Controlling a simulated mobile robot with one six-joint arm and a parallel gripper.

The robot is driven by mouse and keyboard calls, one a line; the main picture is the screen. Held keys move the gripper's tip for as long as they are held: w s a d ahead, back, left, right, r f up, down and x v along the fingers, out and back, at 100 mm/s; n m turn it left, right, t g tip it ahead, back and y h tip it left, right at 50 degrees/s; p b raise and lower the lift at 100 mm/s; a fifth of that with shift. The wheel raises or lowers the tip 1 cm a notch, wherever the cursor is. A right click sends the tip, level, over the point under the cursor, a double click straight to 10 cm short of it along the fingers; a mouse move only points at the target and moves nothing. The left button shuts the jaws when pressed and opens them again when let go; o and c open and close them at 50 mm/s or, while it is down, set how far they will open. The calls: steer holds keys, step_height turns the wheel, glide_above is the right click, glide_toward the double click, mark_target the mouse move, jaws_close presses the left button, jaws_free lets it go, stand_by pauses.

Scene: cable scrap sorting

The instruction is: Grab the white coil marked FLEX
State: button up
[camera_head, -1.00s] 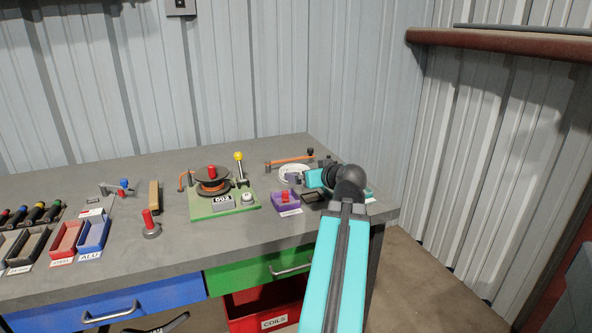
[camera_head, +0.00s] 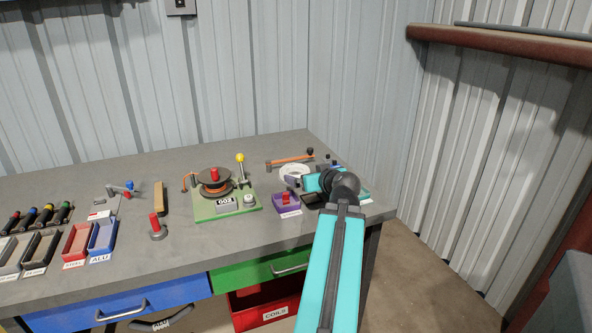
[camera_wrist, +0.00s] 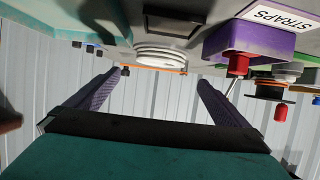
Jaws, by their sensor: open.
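The white coil (camera_head: 295,172) lies flat near the bench's back right corner. It also shows in the wrist view (camera_wrist: 160,54), where the picture is upside down and the coil sits beyond the fingertips, between their lines. No FLEX marking can be read on it. My gripper (camera_wrist: 159,77) is open with nothing between its two purple-grey fingers. In the head view my gripper (camera_head: 292,182) is at the near side of the coil, and partly hides its edge. The wrist view shows a gap between the fingers and the coil.
A purple STRAPS bin (camera_head: 286,203) with a red item stands just left of my gripper. A dark tray (camera_head: 313,200) lies below my wrist. An orange-handled tool (camera_head: 290,160) lies behind the coil. A green base with a copper spool (camera_head: 214,188) stands further left.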

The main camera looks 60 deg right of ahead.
steer(key=p, duration=0.3)
steer(key=shift+w+p, duration=0.2)
steer(key=shift+p, duration=0.2)
glide_toward(292, 170)
steer(key=shift+f, duration=0.1)
stand_by(0.3)
steer(key=shift+p, duration=0.3)
steer(key=shift+p+x, duration=0.4)
steer(key=shift+x, duration=0.55)
steer(key=shift+p+x, duration=0.4)
steer(key=shift+x, duration=1.2)
steer(key=c, duration=1)
